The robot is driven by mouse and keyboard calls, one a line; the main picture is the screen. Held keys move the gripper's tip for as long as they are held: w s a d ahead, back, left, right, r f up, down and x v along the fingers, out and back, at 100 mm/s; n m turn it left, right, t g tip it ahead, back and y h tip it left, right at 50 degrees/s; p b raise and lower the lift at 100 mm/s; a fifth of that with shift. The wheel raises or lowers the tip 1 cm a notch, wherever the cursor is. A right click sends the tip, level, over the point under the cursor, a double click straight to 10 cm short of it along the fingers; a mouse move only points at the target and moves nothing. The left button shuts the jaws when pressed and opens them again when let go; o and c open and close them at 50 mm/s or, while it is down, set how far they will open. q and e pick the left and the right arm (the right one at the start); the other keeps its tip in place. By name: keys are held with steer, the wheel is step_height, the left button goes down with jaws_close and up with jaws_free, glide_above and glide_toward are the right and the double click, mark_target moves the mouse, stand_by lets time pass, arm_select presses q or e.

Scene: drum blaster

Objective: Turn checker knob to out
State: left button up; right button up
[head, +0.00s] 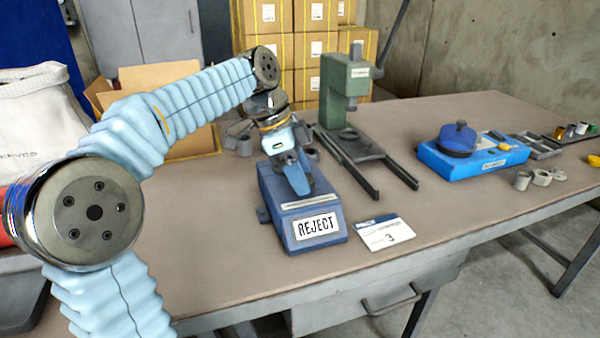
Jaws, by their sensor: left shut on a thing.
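My left gripper (296,178) is over the top of this box, pointing down. It is shut on what seems to be the checker knob, which my wrist and gripper mostly hide. The knob's pointing direction cannot be read from here. My right gripper is not in view.
A green press (336,95) with two dark rails stands just behind and right of the box. A card marked 3 (386,232) lies beside it. A bright blue device (470,158) and small parts are farther right. The bench's front middle is clear.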

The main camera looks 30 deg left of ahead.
arm_select(q)
steer(key=shift+n, duration=0.4)
steer(key=n+t+y, duration=0.1)
steer(key=n, duration=0.1)
steer(key=n+t+b, duration=0.1)
steer(key=n, duration=0.2)
steer(key=shift+s+d+n+y, duration=0.1)
steer(key=shift+s+n+y, duration=0.05)
steer(key=shift+n+y, duration=0.2)
steer(key=n+y, duration=0.1)
steer(key=n, duration=0.2)
steer(key=shift+d+n, duration=0.1)
steer(key=shift+n, duration=0.15)
steer(key=shift+d+n+t+y, duration=0.1)
steer(key=shift+n+t+y, duration=0.2)
steer(key=shift+n+y, duration=1)
steer(key=shift+n+h, duration=0.45)
steer(key=shift+n, duration=0.15)
steer(key=o, duration=1)
steer(key=shift+o, duration=0.2)
